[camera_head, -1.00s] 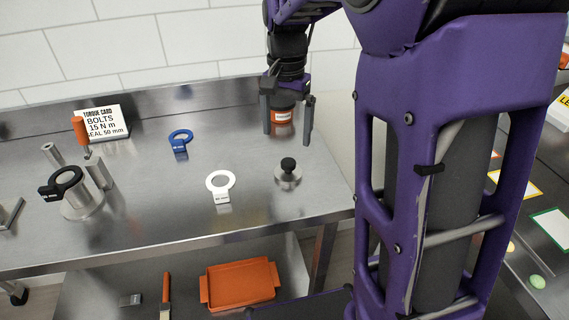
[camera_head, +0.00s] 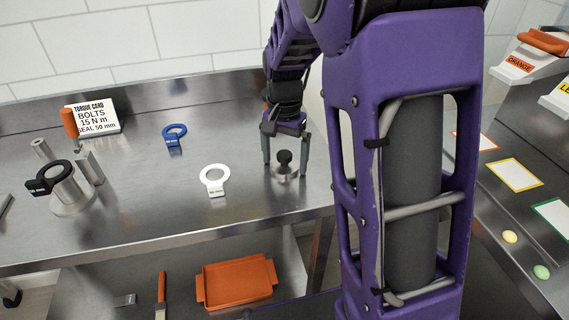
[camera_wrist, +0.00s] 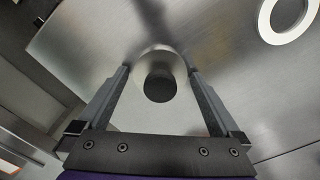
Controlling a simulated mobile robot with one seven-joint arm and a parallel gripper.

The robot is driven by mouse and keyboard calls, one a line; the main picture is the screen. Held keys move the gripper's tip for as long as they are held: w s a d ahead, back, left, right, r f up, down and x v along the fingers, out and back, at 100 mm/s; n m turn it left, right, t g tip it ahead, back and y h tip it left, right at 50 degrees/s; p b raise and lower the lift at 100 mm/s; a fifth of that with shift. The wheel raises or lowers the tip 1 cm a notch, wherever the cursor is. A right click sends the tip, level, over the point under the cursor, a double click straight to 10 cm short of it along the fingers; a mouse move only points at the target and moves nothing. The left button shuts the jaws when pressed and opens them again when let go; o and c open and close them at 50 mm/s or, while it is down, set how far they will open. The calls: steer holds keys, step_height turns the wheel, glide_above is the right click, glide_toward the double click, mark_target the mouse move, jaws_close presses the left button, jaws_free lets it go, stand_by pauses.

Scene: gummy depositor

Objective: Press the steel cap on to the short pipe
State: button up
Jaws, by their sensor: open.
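The steel cap (camera_head: 284,177), a round disc with a black knob (camera_head: 284,158) on top, sits on the steel table. My gripper (camera_head: 286,167) points down over it, open, with one finger on each side of the knob. In the wrist view the cap (camera_wrist: 160,53) and its dark knob (camera_wrist: 159,88) show between the spread fingers (camera_wrist: 158,72), with gaps on both sides. The short pipe (camera_head: 72,198) stands on a round steel base at the left of the table. A black ring with a tab (camera_head: 60,174) lies at its top; the pipe's mouth is partly hidden.
A white ring (camera_head: 214,180) and a blue ring (camera_head: 174,134) lie between pipe and cap. An orange-handled tool (camera_head: 70,122), steel blocks (camera_head: 90,167) and a torque card (camera_head: 94,116) stand near the pipe. An orange tray (camera_head: 237,281) is on the lower shelf.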

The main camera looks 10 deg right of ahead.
mark_target(284, 154)
steer(key=shift+c, duration=0.2)
steer(key=c, duration=1.3)
steer(key=shift+o, duration=0.2)
steer(key=shift+r, duration=0.1)
step_height(284, 154, up, 10)
steer(key=shift+f+p, duration=0.1)
steer(key=shift+p, duration=1)
steer(key=o, duration=0.9)
steer(key=shift+c, duration=0.2)
jaws_close()
